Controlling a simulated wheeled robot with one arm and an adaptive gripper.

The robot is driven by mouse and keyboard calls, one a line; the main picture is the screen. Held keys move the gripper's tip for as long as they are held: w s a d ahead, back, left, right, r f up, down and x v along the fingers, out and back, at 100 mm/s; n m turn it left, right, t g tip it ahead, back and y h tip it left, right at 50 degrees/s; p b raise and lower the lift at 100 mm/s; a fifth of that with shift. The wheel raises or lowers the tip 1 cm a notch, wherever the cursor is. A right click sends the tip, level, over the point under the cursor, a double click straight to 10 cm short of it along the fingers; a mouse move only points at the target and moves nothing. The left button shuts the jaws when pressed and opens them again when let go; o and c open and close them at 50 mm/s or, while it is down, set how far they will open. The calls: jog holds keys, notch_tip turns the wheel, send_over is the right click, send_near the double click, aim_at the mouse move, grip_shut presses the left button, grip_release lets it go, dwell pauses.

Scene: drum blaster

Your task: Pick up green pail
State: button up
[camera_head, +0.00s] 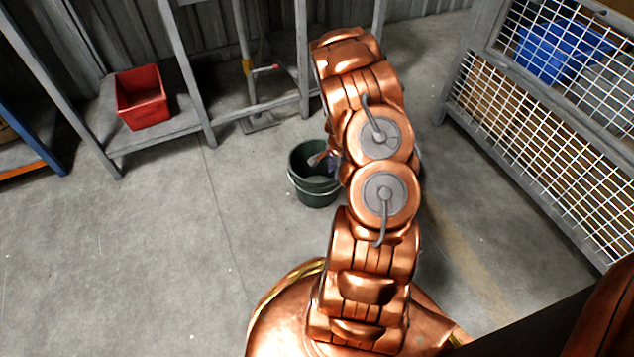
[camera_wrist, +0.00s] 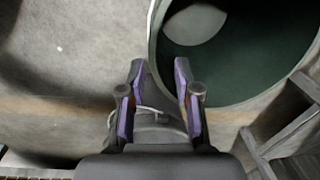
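The dark green pail (camera_head: 314,190) stands upright on the concrete floor in the head view, its right side partly hidden by my arm. In the wrist view its open mouth (camera_wrist: 245,70) fills the upper right, with a pale patch inside. My gripper (camera_wrist: 160,66) is open and empty, with purple pads on both fingers. The pail's left rim appears between the fingertips, the right finger over the mouth and the left one outside. I cannot tell how deep the fingers are. In the head view, the gripper is mostly hidden behind my arm at the pail's right side.
A red bin (camera_head: 142,97) sits on a low grey shelf (camera_head: 160,135) at the left back. A wire-mesh cage (camera_head: 545,110) with a blue item (camera_head: 560,48) inside stands at the right. The floor (camera_head: 130,240) left of the pail is clear.

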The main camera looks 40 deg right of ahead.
aim_at(316, 188)
jog(key=shift+w+a+f+b, duration=0.1)
jog(key=shift+f+b, duration=0.65)
jog(key=shift+f, duration=0.65)
jog(key=shift+w+f+b, duration=0.1)
jog(key=shift+f+b, duration=0.6)
jog(key=shift+f, duration=0.65)
jog(key=shift+r, duration=0.1)
grip_shut()
